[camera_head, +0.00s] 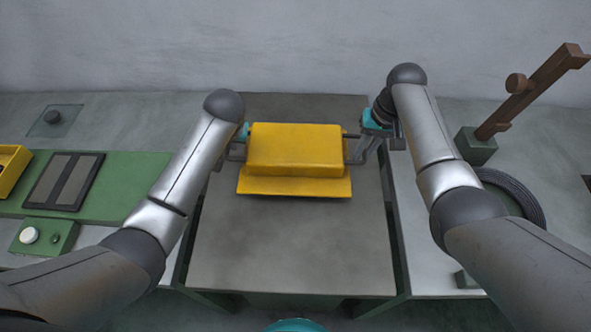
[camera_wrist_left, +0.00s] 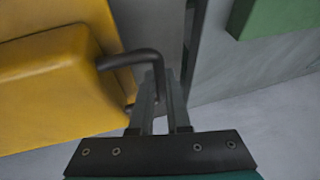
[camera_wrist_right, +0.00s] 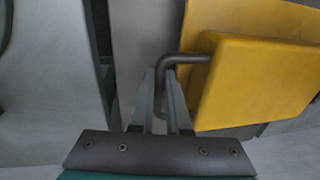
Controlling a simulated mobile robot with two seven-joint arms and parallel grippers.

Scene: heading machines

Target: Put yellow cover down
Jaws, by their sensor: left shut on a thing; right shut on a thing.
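The yellow cover (camera_head: 295,150) is a box-like lid with a flat front flange and a dark bent handle at each side. In the head view it is over the far half of the grey table (camera_head: 290,245); I cannot tell whether it touches the table. My left gripper (camera_head: 238,150) is shut on the left handle, which also shows in the left wrist view (camera_wrist_left: 130,58). My right gripper (camera_head: 357,155) is shut on the right handle, seen in the right wrist view (camera_wrist_right: 185,59). The cover (camera_wrist_left: 50,85) also shows beside the fingers in the wrist views (camera_wrist_right: 255,80).
A green panel (camera_head: 110,190) with a dark tray and a white button (camera_head: 29,235) lies on the left. On the right stand a brown post (camera_head: 530,90) on a green base and a dark coil (camera_head: 520,195). The table's front half is clear. A grey wall is behind.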

